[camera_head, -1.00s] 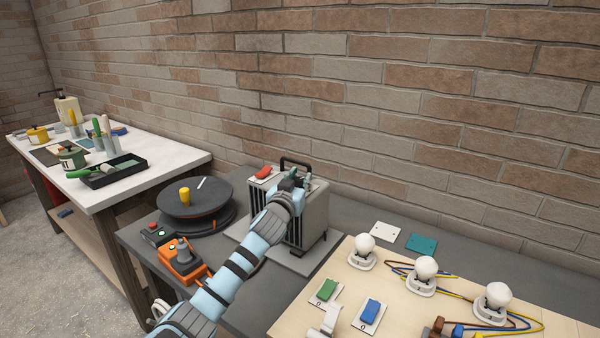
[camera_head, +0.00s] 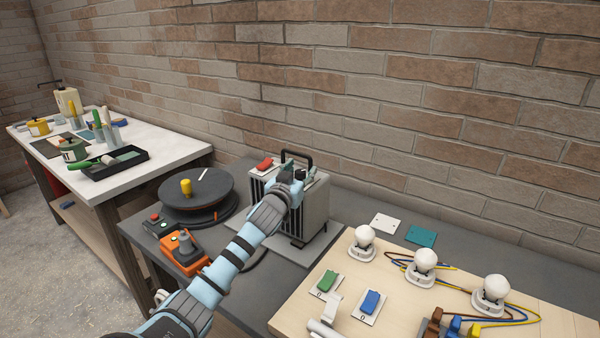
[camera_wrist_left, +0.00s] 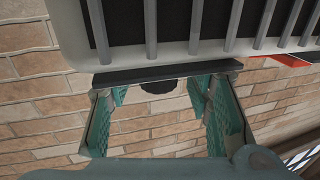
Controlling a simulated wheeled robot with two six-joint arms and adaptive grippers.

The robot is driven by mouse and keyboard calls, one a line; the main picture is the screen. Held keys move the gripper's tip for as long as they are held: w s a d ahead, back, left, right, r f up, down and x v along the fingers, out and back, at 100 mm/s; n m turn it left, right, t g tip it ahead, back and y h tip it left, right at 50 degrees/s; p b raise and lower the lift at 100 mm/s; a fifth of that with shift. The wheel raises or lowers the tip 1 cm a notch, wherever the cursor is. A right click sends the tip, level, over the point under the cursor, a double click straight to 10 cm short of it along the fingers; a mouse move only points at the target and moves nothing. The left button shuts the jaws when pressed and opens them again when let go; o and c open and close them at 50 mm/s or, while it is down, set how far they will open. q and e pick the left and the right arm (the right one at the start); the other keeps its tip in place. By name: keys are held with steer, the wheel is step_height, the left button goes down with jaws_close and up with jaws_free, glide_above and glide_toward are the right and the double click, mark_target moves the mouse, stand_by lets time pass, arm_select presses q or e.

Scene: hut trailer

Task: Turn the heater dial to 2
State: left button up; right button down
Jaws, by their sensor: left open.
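The heater (camera_head: 318,212) is a grey box with a dark slatted front and a black top handle (camera_head: 308,154). It stands on the grey bench against the brick wall. My left gripper (camera_head: 296,172) is over the heater's top, right of its red switch (camera_head: 264,164). The dial is not clear in the head view; my gripper covers that part of the top. In the left wrist view, the open fingers (camera_wrist_left: 162,105) are below the heater's slats (camera_wrist_left: 180,25). A dark rounded shape (camera_wrist_left: 158,87) shows between them, possibly the dial; its setting cannot be read.
A wooden board (camera_head: 400,310) with bulbs, switches and wires is at front right. A white table (camera_head: 180,150) with tools stands far left.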

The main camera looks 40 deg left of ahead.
arm_select(q)
steer(key=v, duration=1.2)
